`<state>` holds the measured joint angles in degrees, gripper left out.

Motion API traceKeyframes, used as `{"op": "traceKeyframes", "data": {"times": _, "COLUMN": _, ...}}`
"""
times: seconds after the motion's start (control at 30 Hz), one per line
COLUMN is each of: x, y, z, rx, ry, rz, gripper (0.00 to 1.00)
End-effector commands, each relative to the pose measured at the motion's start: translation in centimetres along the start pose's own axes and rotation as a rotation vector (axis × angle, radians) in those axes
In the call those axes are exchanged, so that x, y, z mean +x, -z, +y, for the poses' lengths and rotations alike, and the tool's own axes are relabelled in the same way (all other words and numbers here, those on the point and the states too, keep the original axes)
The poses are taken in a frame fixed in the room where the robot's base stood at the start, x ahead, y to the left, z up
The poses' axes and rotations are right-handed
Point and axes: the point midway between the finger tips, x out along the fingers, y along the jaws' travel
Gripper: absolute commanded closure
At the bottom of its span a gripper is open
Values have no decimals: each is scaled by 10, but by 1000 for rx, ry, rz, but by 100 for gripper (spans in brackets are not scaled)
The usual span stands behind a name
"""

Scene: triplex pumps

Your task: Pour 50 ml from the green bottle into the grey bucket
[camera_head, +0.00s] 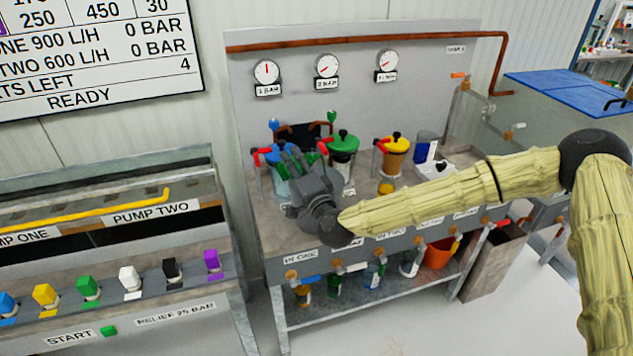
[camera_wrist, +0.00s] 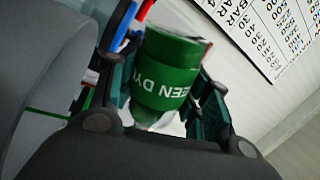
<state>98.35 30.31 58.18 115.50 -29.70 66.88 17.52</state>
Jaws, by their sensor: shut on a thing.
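My gripper (camera_head: 290,160) is above the left part of the bench, near the blue-lidded pot. In the wrist view my gripper (camera_wrist: 163,78) has one finger on each side of a green bottle (camera_wrist: 166,65) and is shut on it. White lettering on its green band reads upside down, partly cut off, "EEN DY". In the head view I cannot make out the held bottle behind the hand. I cannot pick out a grey bucket for certain; an orange bucket (camera_head: 438,252) stands on the lower shelf.
A green-lidded pot (camera_head: 343,148) and a yellow-lidded pot (camera_head: 395,146) stand right of my gripper. Several bottles stand on the lower shelf (camera_head: 350,305). Gauges (camera_head: 327,66) hang on the back panel. A tall grey bin (camera_head: 490,268) stands at the bench's right end.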

Motion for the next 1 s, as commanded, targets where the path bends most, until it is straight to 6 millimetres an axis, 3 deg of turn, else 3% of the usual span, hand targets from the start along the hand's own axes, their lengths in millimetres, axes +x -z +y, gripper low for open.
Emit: {"op": "traceKeyframes", "data": {"times": 1.0, "x": 0, "y": -3, "z": 0, "rx": 58, "ry": 1, "rz": 9, "gripper": 81}}
